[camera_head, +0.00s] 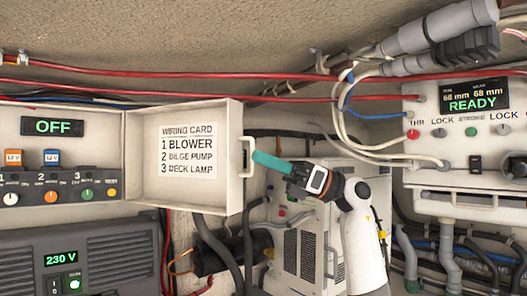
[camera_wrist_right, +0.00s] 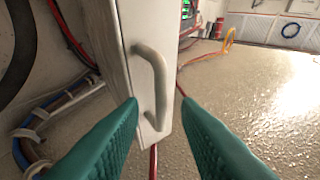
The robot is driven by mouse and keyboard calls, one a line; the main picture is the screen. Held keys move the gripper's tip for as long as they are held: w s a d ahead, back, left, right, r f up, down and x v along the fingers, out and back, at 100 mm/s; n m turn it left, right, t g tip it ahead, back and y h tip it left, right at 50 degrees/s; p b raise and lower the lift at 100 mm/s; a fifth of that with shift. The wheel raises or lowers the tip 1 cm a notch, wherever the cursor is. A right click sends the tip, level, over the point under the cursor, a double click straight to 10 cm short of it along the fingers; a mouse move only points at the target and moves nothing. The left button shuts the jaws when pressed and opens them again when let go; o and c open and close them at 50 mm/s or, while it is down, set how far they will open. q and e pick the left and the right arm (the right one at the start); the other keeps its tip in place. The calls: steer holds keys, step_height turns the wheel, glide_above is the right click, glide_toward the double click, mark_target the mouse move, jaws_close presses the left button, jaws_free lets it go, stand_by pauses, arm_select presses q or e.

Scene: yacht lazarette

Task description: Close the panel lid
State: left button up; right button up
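The panel lid (camera_head: 185,155) is a pale tray-shaped door standing open to the right of the panel box (camera_head: 60,155). Its inside faces the head camera and carries a wiring card. A handle (camera_head: 247,157) sits on its free right edge; it also shows in the right wrist view as a grey bar handle (camera_wrist_right: 155,80). My right gripper (camera_head: 258,160) has teal fingers that reach the handle from the right. In the right wrist view the fingers (camera_wrist_right: 160,118) are apart, on either side of the handle's lower end. Contact cannot be told. My left gripper is out of view.
A grey 230 V unit (camera_head: 85,262) sits below the panel box. A white vented unit (camera_head: 305,240) stands behind my right arm. A READY control box (camera_head: 465,130) hangs at right. Red cables (camera_head: 200,75) and hoses run along the wall and ceiling.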

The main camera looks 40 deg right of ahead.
steer(key=shift+a+r, duration=0.1)
steer(key=shift+a, duration=0.15)
steer(key=shift+w, duration=0.1)
jaws_close()
